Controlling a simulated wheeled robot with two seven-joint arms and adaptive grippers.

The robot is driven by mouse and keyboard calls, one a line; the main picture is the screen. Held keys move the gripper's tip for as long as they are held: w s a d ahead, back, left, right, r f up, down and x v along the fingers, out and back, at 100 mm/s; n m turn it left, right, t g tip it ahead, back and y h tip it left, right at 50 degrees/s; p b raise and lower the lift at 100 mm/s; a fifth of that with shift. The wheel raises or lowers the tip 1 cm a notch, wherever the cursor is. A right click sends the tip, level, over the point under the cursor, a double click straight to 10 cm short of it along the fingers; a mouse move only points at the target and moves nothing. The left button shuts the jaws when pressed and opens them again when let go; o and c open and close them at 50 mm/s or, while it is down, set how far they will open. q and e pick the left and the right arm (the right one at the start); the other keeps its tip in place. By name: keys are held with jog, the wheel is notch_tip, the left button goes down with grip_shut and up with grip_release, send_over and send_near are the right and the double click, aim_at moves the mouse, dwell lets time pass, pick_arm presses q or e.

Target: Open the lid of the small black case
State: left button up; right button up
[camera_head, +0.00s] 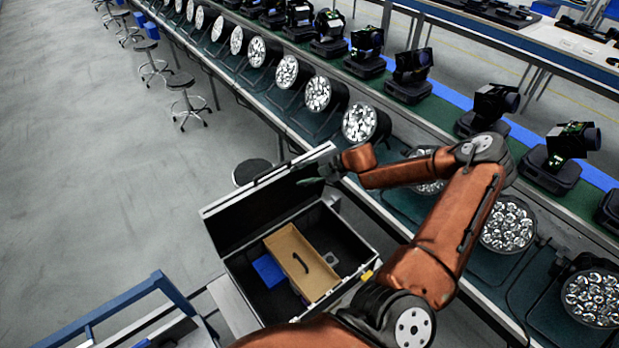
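The black case (347,243) with silver edges stands at the lower middle, near the belt. Its lid (250,212) is raised and tilted back on the left side, so the inside shows. Inside are a tan divider or box (300,262) with a dark handle, a blue piece (268,270) and a small grey item (330,258). My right arm reaches over the right side of the case. My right gripper (312,181) is at the upper right end of the raised lid, close to its edge. I cannot tell whether it touches the lid or how its fingers stand. My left gripper is out of view.
A long line of par cans (318,94) runs along the belt behind the case, with more (508,224) at the right. Black moving-head lights (408,75) stand on the farther belt. Stools (185,100) stand at the left. A blue rail (125,312) is at lower left. The left floor is open.

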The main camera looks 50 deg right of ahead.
jog(key=shift+s+d, duration=0.2)
jog(key=shift+s, duration=0.6)
jog(key=shift+s+d, duration=0.15)
jog(key=shift+s, duration=0.6)
